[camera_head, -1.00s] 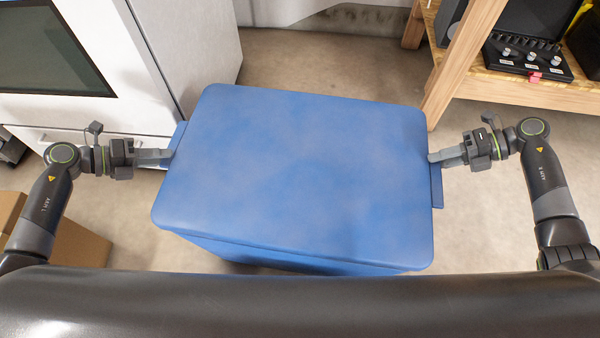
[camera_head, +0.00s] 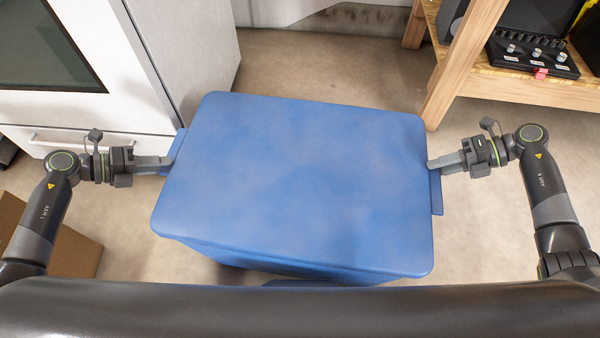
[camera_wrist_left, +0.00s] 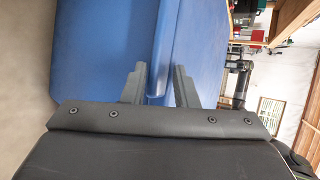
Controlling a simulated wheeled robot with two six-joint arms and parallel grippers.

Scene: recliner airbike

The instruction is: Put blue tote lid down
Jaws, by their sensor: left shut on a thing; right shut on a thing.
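The blue tote lid (camera_head: 300,180) lies flat over the blue tote (camera_head: 290,262), whose front wall shows below the lid's near edge. My left gripper (camera_head: 168,163) is shut at the lid's left edge, and my right gripper (camera_head: 432,165) is shut at its right edge. In the left wrist view, the two fingers of my left gripper (camera_wrist_left: 160,88) stand on either side of the blue lid's rim (camera_wrist_left: 186,50), with the blue tote wall (camera_wrist_left: 110,50) beside it. Whether the lid touches the tote's rim all round is hidden from above.
A white cabinet (camera_head: 150,60) stands close behind at the left. A wooden shelf (camera_head: 510,88) with a black tool case (camera_head: 530,50) stands at the back right. A cardboard box (camera_head: 75,250) is on the floor at the left. The floor (camera_head: 330,65) behind the tote is clear.

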